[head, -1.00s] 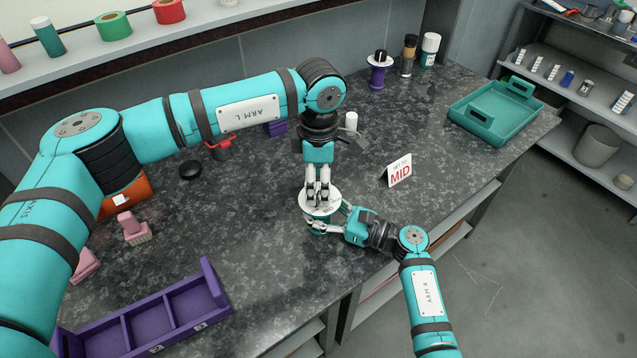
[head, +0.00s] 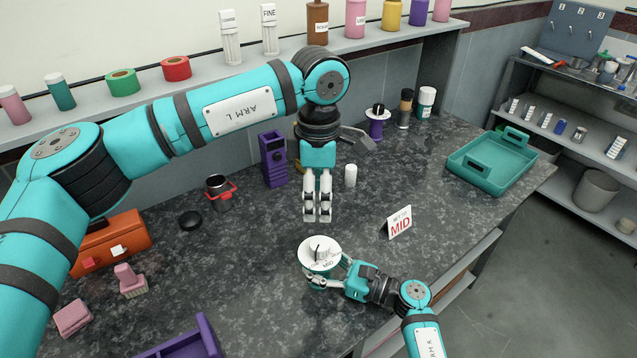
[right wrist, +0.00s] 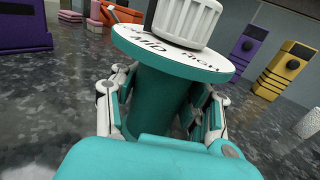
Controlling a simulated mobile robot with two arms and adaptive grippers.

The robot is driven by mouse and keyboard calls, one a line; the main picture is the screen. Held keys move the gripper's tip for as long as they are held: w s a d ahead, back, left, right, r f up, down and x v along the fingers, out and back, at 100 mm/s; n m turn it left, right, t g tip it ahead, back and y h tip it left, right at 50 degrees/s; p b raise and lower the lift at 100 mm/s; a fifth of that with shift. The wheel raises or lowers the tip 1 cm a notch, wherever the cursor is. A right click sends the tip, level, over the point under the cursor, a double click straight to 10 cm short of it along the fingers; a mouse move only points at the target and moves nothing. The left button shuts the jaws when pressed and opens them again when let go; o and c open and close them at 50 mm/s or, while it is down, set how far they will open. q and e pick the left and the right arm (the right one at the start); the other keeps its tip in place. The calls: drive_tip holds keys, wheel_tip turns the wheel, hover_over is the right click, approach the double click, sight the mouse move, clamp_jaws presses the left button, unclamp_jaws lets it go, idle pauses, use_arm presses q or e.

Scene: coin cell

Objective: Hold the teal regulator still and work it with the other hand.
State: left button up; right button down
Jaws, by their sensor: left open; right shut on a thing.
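The teal regulator has a teal body (right wrist: 160,105) under a white dial disc (head: 314,260) with printed words; "MID" can be read. A ribbed white knob (right wrist: 188,20) stands on the disc, with a dark pointer beside it in the right wrist view. My right gripper (head: 328,277) is shut on the body, one finger on each side below the disc. The regulator stands upright on the counter. My left gripper (head: 317,214) is open and empty, pointing down above and behind the knob, apart from it.
The speckled counter (head: 250,260) is clear around the regulator. Behind are a white cylinder (head: 351,175), a purple box-shaped device (head: 273,158) and a dark cup with a red handle (head: 220,193). A teal tray (head: 490,165) lies at the right.

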drive_tip(key=c, duration=0.6)
unclamp_jaws()
drive_tip(key=shift+o, duration=0.2)
